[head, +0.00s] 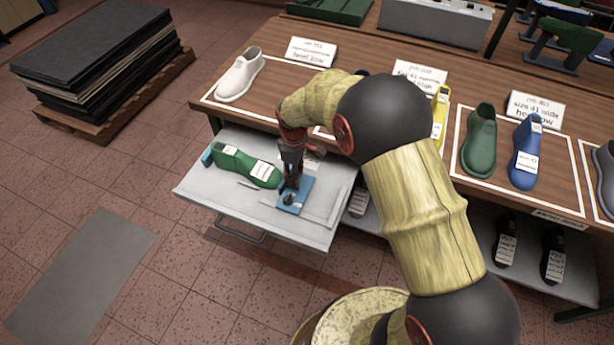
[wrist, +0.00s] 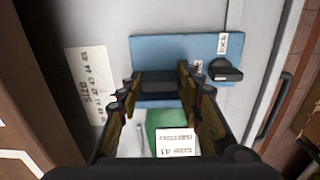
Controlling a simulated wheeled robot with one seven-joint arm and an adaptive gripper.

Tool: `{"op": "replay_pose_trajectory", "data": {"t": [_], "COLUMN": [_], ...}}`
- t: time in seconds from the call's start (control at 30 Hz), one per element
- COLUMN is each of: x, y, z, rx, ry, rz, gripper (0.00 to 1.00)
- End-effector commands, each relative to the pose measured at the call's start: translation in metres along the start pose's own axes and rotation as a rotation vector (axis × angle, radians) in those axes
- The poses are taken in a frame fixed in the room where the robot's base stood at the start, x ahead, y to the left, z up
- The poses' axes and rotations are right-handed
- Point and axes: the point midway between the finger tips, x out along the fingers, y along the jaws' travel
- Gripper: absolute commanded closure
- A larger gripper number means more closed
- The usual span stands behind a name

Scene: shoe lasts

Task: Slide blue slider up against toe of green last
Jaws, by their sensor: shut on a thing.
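The blue slider (head: 294,200) is a flat blue plate on the pulled-out grey drawer. In the wrist view the slider (wrist: 172,48) shows a raised dark block and a black knob (wrist: 225,71) beside a small label. My gripper (head: 291,178) is low over the plate, and in the wrist view its fingers (wrist: 160,85) are shut on the slider's raised block. The green last (head: 238,165) lies on its side in the drawer, toe towards the slider. Part of it (wrist: 158,122) shows between my fingers. The toe is very close to the slider; I cannot tell if they touch.
A small blue block (head: 207,158) stands at the last's heel. The drawer (head: 245,213) has a printed size scale (wrist: 88,85). The table (head: 385,50) above bears other lasts and cards. A stack of dark sheets (head: 95,50) stands at the left; the floor between is mostly clear.

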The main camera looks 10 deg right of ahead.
Motion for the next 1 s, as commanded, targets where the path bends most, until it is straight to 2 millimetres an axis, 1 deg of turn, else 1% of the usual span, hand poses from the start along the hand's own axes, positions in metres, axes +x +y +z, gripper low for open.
{"op": "replay_pose_trajectory", "data": {"t": [0.07,0.33,0.37,0.67,1.0], "x": [-0.0006,-0.0002,-0.0001,0.0001,-0.002], "y": [0.0005,0.0006,0.0006,0.0003,0.0003], "z": [-0.0033,-0.0033,-0.0033,-0.0027,-0.0026], "rx": [-0.001,0.0,0.0,0.0,0.0], "ry": [0.002,0.002,0.002,0.001,0.001], "rz": [0.002,0.002,0.002,0.001,0.001], "gripper": [1.0,1.0,0.63,0.46,0.45]}}
